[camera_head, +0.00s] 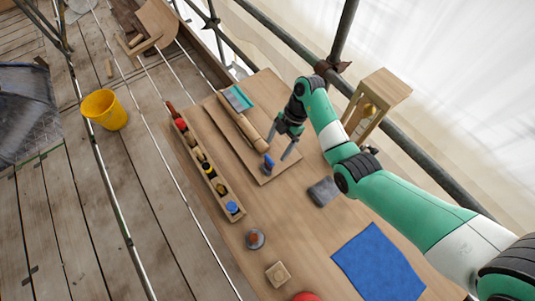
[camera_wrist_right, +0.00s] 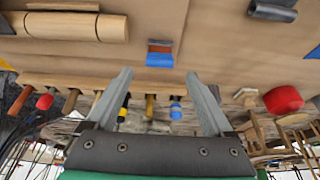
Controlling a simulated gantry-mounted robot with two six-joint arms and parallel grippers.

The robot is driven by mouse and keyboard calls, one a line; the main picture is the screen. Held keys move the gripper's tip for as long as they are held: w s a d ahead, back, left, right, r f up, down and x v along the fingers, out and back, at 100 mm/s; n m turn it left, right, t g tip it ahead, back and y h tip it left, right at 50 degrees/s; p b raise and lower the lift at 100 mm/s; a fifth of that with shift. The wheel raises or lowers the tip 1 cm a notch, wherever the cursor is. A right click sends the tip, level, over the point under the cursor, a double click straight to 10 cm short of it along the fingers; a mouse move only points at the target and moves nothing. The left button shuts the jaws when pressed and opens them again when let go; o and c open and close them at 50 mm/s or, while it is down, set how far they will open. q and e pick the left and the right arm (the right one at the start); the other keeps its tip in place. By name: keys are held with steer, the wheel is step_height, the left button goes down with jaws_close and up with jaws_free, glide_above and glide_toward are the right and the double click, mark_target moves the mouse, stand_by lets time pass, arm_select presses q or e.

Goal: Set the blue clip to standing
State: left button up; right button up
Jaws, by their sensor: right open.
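The blue clip (camera_head: 268,164) is on a thin wooden board (camera_head: 262,178) on the table, near the end of a turned wooden piece (camera_head: 243,124). In the right wrist view the clip (camera_wrist_right: 159,59) shows a blue front with a brownish part behind it. I cannot tell from these views whether it is standing or lying. My right gripper (camera_head: 279,149) is open and empty, with its fingers pointing down beside the clip. In the wrist view the gripper (camera_wrist_right: 158,80) has the clip between the lines of its fingers, apart from both. My left gripper is out of view.
A long wooden tool tray (camera_head: 236,214) runs along the table's left edge. A wooden stand (camera_head: 388,84) is at the back right.

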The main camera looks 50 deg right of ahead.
mark_target(269, 160)
steer(key=b+x, duration=0.2)
steer(key=x, duration=0.6)
steer(key=shift+a+f+b, duration=0.15)
steer(key=shift+f+b, duration=0.2)
steer(key=shift+c, duration=0.2)
